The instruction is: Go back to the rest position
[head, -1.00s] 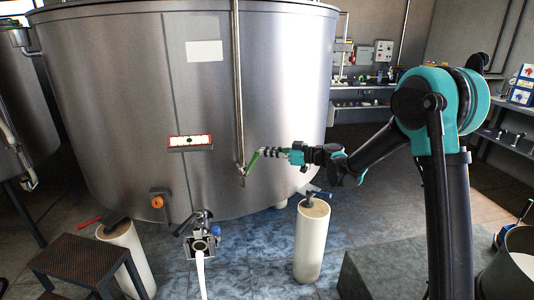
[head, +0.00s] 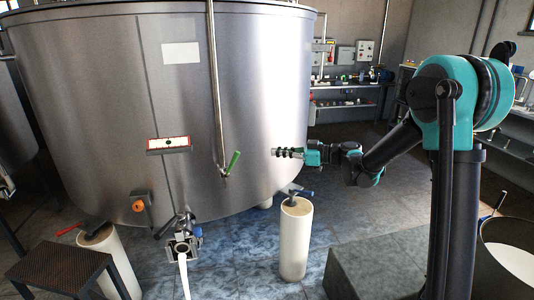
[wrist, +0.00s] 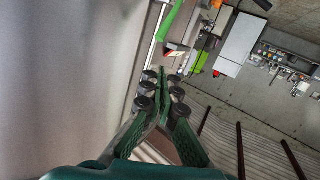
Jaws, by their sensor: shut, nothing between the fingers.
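My gripper (head: 277,152) is shut and empty, held level in front of the right side of the big steel tank (head: 100,120). In the wrist view its dark green fingers (wrist: 162,88) meet at their tips, with nothing between them. A green handle (head: 233,163) sits at the lower end of the thin vertical pipe on the tank, to the left of my gripper and apart from it. The green handle also shows at the top of the wrist view (wrist: 170,18). My arm reaches in from the right.
A lower outlet (head: 182,248) has something white hanging or running below it. A grey block (head: 385,260) and a white-filled vat (head: 515,255) are at right. Shelves (head: 345,105) stand behind.

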